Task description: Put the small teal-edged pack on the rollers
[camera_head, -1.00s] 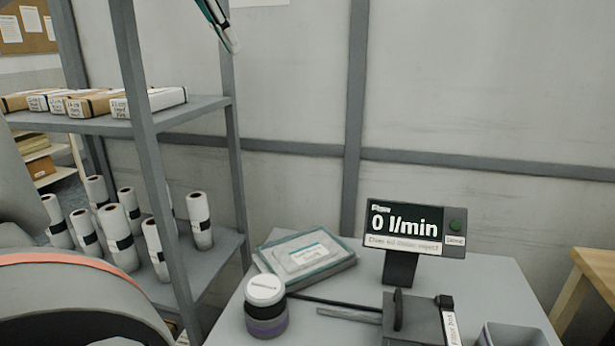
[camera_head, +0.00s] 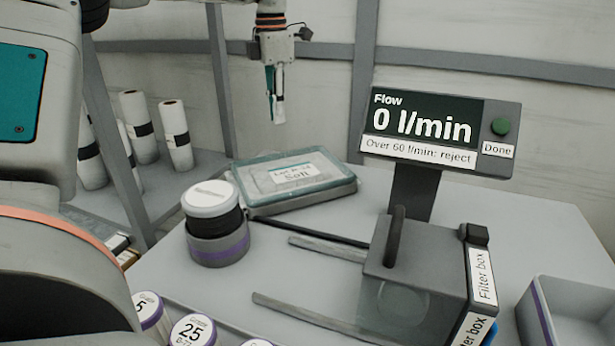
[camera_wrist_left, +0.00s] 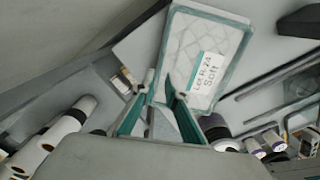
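The teal-edged pack (camera_head: 305,195) lies flat on the grey table, clear-topped with a white label reading "Soft". It also shows in the left wrist view (camera_wrist_left: 185,60), just beyond my fingertips. My left gripper (camera_head: 275,112) hangs pointing down above and behind the pack, apart from it. In the left wrist view its two teal-padded fingers (camera_wrist_left: 160,80) stand apart with nothing held between them. Two grey bars (camera_head: 320,248) run left from the filter box (camera_head: 415,270); I cannot tell whether these are the rollers. My right gripper is not in view.
A Flow display (camera_head: 435,130) reading 0 l/min stands behind the filter box. A round white-lidded container (camera_head: 215,225) stands left of the bars. An open grey bin (camera_head: 570,310) is at right. White rolls (camera_head: 138,125) stand on the shelf at left. Purple-edged numbered weights (camera_head: 193,330) are in front.

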